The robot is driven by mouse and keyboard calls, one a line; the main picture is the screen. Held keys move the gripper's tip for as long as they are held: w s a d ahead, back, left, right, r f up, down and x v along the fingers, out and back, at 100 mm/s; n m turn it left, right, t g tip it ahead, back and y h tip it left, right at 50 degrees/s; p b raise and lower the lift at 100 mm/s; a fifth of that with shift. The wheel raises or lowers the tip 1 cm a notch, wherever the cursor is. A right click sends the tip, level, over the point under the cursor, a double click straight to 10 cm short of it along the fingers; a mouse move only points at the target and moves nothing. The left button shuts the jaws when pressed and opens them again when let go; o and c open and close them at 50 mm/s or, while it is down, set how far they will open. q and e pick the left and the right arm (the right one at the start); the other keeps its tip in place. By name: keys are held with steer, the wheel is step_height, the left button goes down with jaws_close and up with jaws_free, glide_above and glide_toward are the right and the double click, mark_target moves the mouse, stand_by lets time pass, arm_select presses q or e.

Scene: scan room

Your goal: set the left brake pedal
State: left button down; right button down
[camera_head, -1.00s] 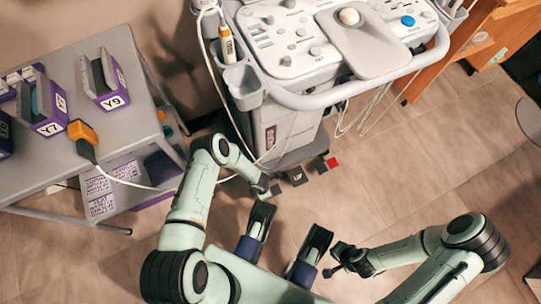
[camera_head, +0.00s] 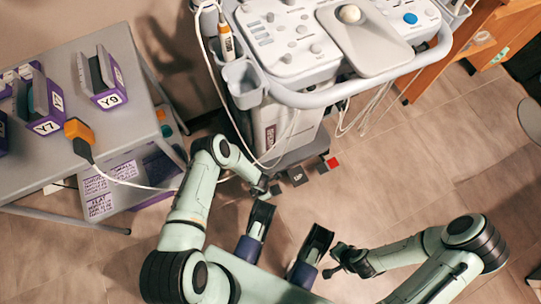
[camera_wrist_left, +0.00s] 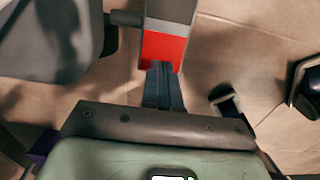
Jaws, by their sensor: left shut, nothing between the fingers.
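A pedal with a red end (camera_wrist_left: 165,48) and a grey arm shows at the top middle of the left wrist view. My left gripper (camera_wrist_left: 161,68) is shut and empty. Its fingertips lie over the lower edge of the red end; I cannot tell whether they touch it. In the head view my left gripper (camera_head: 268,190) is low beside the base of the ultrasound cart (camera_head: 290,135), and the pedal under it is hidden. Another red pedal end (camera_head: 332,162) shows at the right of the cart base. My right gripper (camera_head: 333,266) is off to the right, away from the cart; its jaw state is unclear.
A grey table (camera_head: 120,135) at the left holds purple boxes (camera_head: 106,95) and an orange-tipped device (camera_head: 79,130) with a white cable. Loose cables (camera_head: 370,110) hang from the cart. The floor (camera_head: 420,150) to the right is open. A dark rounded part (camera_wrist_left: 50,40) stands left of the pedal.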

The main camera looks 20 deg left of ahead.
arm_select(q)
steer(key=shift+f+b, duration=0.45)
steer(key=shift+f, duration=0.35)
steer(key=shift+r+p, duration=2.45)
steer(key=shift+r, duration=1.15)
steer(key=shift+f, duration=0.1)
